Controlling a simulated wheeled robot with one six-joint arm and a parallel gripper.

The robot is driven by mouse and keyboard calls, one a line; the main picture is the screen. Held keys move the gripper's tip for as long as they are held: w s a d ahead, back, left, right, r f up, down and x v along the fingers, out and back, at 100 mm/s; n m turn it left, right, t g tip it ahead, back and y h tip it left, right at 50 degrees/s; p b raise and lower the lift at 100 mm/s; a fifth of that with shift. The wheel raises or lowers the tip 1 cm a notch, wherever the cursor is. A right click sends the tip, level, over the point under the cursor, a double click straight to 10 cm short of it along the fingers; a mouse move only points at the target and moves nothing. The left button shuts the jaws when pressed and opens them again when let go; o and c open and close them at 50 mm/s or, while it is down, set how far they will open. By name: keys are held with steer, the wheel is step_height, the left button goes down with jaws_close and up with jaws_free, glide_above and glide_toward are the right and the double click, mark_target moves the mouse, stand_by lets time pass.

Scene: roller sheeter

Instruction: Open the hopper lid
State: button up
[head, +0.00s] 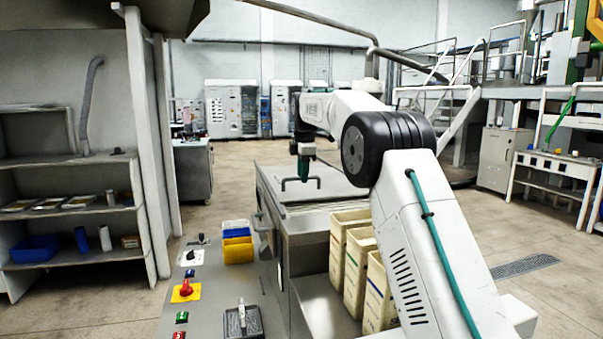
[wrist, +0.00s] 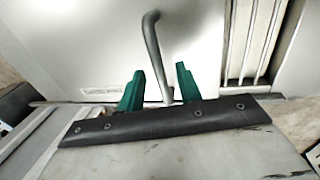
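The hopper lid (head: 335,187) is a flat grey metal panel on top of the machine and looks closed. A grey bar handle (head: 287,184) stands up from it. My gripper (head: 304,176) points down at this handle from above. In the wrist view, the green fingers of my gripper (wrist: 159,70) are apart, one on each side of the handle (wrist: 154,45). Gaps show between the fingers and the bar, so I see no grip. The pale lid surface (wrist: 80,45) fills the upper left there. My arm hides part of the lid's right side in the head view.
Cream bins (head: 345,222) stand beside the machine's front, partly behind my arm. A control panel with a red knob (head: 186,289), blue and yellow trays (head: 238,250) and a small dark tray (head: 243,322) lies at front left. Shelves (head: 75,220) stand at left. Open floor is at right.

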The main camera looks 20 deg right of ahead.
step_height(320, 180, up, 8)
steer(key=s, duration=0.1)
steer(key=shift+s+f, duration=0.25)
stand_by(0.4)
steer(key=shift+a, duration=0.1)
